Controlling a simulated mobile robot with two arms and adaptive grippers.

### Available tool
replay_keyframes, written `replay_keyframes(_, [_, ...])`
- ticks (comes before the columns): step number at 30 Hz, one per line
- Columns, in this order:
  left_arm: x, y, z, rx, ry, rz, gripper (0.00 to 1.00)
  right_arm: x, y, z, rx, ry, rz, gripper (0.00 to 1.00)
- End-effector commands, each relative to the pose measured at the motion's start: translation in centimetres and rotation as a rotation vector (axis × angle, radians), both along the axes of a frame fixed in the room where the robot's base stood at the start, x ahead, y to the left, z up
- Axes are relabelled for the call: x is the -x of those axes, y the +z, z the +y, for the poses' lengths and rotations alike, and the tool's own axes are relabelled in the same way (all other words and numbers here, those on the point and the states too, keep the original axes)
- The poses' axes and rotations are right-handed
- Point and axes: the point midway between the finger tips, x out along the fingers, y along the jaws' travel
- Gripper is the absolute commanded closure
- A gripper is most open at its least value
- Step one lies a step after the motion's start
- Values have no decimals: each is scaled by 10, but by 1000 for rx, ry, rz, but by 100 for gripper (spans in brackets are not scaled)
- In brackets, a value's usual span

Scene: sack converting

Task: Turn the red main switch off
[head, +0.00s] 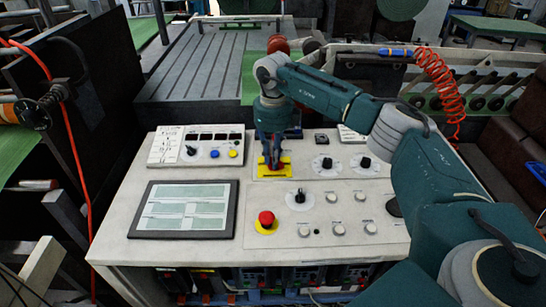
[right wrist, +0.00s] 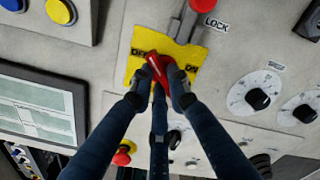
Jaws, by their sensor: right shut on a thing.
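The red main switch (right wrist: 158,68) sits on a yellow plate (right wrist: 183,53) marked OFF on the left and ON on the right. Its handle leans to the upper left in the right wrist view, its top end nearer the OFF mark. My right gripper (right wrist: 160,92) is shut on the handle, with dark fingers on both sides of it. In the head view the yellow plate (head: 285,171) is at the back middle of the console, and my right gripper (head: 271,163) covers most of the switch. My left gripper is not in view.
A red emergency button (head: 266,218) on a yellow base is in front of the switch. Black dials (head: 327,163) lie to the right, and a screen (head: 187,209) to the left. A grey-and-red lock part (right wrist: 193,20) is just behind the plate.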

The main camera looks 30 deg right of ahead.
Motion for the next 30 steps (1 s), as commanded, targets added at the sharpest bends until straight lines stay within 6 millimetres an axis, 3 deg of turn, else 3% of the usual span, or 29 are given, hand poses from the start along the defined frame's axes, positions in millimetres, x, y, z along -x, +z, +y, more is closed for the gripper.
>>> replay_keyframes(3, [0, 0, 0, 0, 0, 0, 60, 0, 1, 0, 1, 1, -1, 100])
replay_keyframes(4, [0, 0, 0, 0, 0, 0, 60, 0, 1, 0, 1, 1, -1, 80])
replay_keyframes(5, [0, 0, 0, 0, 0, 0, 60, 0, 1, 0, 1, 1, -1, 76])
replay_keyframes(17, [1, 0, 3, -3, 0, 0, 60, -1, 8, 0, 0, -1, -2, 76])
replay_keyframes(30, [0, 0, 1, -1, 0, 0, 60, -1, 93, 0, 0, 0, -4, 76])
